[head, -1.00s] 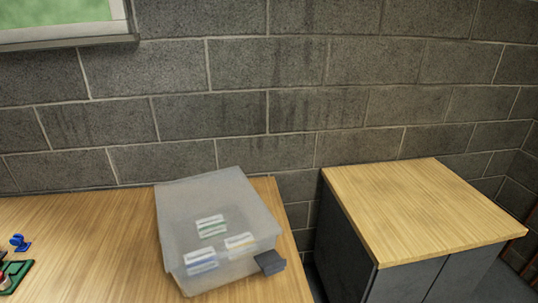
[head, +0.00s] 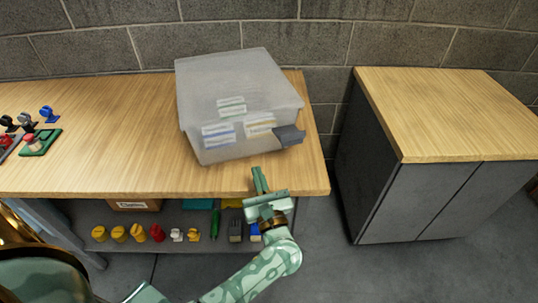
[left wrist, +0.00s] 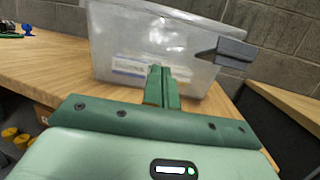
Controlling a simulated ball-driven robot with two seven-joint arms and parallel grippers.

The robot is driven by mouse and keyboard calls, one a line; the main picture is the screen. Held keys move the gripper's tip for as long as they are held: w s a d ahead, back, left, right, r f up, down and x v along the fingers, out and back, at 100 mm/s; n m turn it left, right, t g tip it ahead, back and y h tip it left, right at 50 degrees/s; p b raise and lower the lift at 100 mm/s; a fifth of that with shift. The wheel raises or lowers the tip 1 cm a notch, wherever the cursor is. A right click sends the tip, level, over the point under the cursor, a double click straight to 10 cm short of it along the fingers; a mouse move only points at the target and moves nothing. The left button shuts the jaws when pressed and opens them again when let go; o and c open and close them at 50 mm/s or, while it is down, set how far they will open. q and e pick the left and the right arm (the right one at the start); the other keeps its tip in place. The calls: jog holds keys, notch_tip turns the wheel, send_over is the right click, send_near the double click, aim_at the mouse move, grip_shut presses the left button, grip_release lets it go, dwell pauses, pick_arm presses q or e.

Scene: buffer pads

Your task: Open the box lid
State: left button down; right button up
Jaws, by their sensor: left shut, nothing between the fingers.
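A translucent grey plastic box (head: 236,100) with its lid closed stands on the wooden table, near the right end. A dark grey latch (head: 290,136) sticks out from its front right corner; it also shows in the left wrist view (left wrist: 232,51). Several paper labels show on the box. My left gripper (head: 260,180) is in front of the table's front edge, below and left of the latch and apart from the box. Its fingers (left wrist: 162,88) are shut with nothing between them, pointing at the box front. My right gripper is not in view.
The wooden table (head: 110,150) is mostly clear left of the box. Small colourful tools (head: 42,135) stand at its far left. Below, a shelf holds several yellow and red items (head: 138,232). A grey cabinet with a wooden top (head: 445,110) stands at right, across a gap.

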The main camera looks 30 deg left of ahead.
pick_arm(q)
jog(key=x, duration=0.9)
jog(key=shift+a+r, duration=0.15)
notch_tip(320, 180, up, 3)
jog(key=shift+w+a+r+p, duration=0.1)
jog(key=shift+a+r+p, duration=0.1)
jog(key=shift+p, duration=0.4)
jog(key=shift+r, duration=0.35)
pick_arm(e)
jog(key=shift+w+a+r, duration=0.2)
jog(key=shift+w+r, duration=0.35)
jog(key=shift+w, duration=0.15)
